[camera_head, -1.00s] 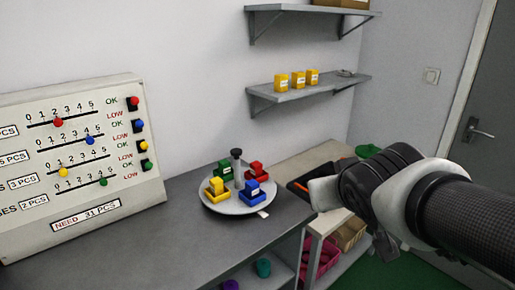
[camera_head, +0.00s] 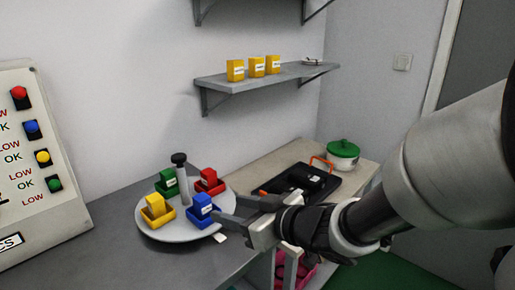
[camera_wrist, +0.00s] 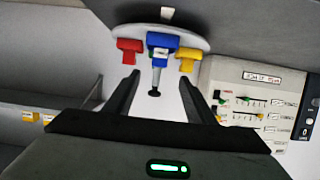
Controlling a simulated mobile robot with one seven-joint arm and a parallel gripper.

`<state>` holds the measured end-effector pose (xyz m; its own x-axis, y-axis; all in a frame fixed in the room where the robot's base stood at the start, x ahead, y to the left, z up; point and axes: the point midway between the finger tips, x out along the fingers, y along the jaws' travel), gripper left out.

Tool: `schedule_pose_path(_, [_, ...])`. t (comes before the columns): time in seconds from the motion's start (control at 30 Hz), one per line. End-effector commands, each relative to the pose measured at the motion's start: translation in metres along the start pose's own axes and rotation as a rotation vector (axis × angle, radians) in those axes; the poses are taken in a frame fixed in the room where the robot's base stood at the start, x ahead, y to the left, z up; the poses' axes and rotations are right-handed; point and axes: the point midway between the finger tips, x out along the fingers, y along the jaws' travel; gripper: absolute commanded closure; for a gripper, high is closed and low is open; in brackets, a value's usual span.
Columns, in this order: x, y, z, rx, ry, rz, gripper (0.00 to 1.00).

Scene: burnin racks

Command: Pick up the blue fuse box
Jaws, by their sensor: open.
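The blue fuse box (camera_head: 203,206) sits in a blue holder at the front right of a round grey tray (camera_head: 170,234) on the grey table. My gripper (camera_head: 232,211) is open just to its right, with its fingers pointing toward the box. In the wrist view the blue fuse box (camera_wrist: 162,42) lies ahead, beyond and between the two open fingers (camera_wrist: 156,95). Nothing is between the fingertips. I cannot tell from the head view whether a finger touches the box.
Red (camera_head: 208,178), green (camera_head: 167,180) and yellow (camera_head: 155,205) boxes stand around the tray's central post (camera_head: 181,172). A panel with sliders (camera_head: 40,160) stands at left. A black tray (camera_head: 300,182) and green-lidded pot (camera_head: 343,150) are behind. A shelf (camera_head: 260,78) hangs above.

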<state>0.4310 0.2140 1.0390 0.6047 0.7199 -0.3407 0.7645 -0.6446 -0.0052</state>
Motion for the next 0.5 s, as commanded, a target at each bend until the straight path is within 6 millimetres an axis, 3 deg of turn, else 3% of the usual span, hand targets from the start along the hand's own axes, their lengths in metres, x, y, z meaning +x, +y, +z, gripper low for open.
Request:
schedule_pose_path(0.1, [0.008,-0.001,-0.005,0.005,-0.009,0.002,0.50])
schedule_pose_path(0.17, [0.025,0.000,0.005,-0.002,-0.005,0.003,0.50])
schedule_pose_path(0.3, [0.055,-0.001,0.005,-0.004,-0.004,0.002,0.50])
schedule_pose_path(0.5, [0.081,0.001,0.003,-0.003,-0.003,0.006,0.50])
